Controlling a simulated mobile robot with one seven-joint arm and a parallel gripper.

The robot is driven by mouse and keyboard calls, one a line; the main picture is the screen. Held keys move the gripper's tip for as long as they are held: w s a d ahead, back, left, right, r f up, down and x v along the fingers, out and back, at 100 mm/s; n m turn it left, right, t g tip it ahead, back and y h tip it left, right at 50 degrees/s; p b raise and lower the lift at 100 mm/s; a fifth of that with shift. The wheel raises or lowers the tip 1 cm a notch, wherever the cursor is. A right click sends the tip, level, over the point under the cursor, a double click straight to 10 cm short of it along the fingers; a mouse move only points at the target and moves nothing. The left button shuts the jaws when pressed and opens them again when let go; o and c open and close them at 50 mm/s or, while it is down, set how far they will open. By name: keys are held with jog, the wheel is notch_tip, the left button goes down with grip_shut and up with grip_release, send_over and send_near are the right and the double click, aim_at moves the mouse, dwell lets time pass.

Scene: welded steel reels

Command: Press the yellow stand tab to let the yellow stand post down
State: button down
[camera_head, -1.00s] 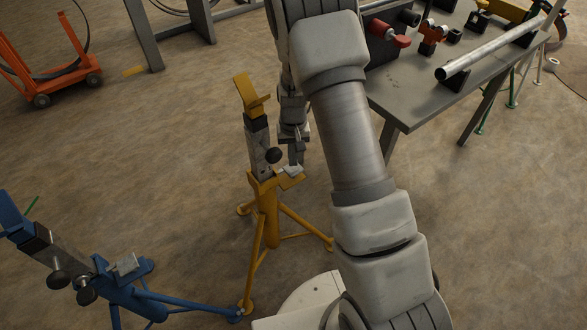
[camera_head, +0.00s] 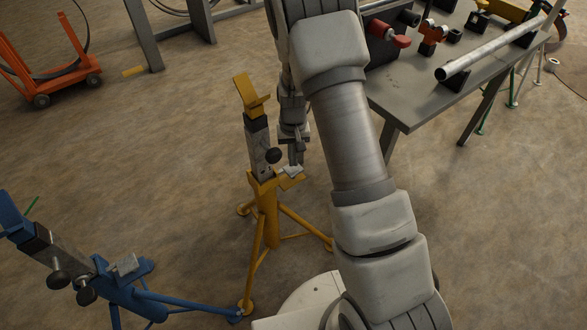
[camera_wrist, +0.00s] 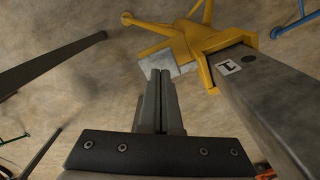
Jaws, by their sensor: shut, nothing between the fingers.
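The yellow stand (camera_head: 266,205) stands on the floor left of my arm, with its grey post (camera_head: 258,145) raised and a yellow V-head (camera_head: 249,95) on top. A black knob (camera_head: 274,156) sits on its side. The stand tab (camera_head: 292,171) is a pale metal plate at the collar's right side. My gripper (camera_head: 295,161) points down just above the tab, shut and empty. In the wrist view the closed fingers (camera_wrist: 160,84) overlap the edge of the tab (camera_wrist: 166,62); I cannot tell if they touch it. The grey post (camera_wrist: 262,105) runs beside them at right.
A blue stand (camera_head: 125,290) is at the lower left. A grey workbench (camera_head: 425,95) with a pipe (camera_head: 490,50) and clamps is at the upper right. An orange cart (camera_head: 50,65) is at the far left. Floor between is clear.

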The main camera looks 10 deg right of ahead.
jog(key=shift+f, duration=0.2)
dwell(0.4)
jog(key=shift+f+b, duration=0.95)
jog(key=shift+f, duration=0.25)
jog(key=shift+r, duration=0.3)
dwell(0.8)
jog(key=shift+r+p, duration=0.8)
jog(key=shift+r, duration=0.1)
notch_tip(320, 180, up, 7)
jog(key=p, duration=0.5)
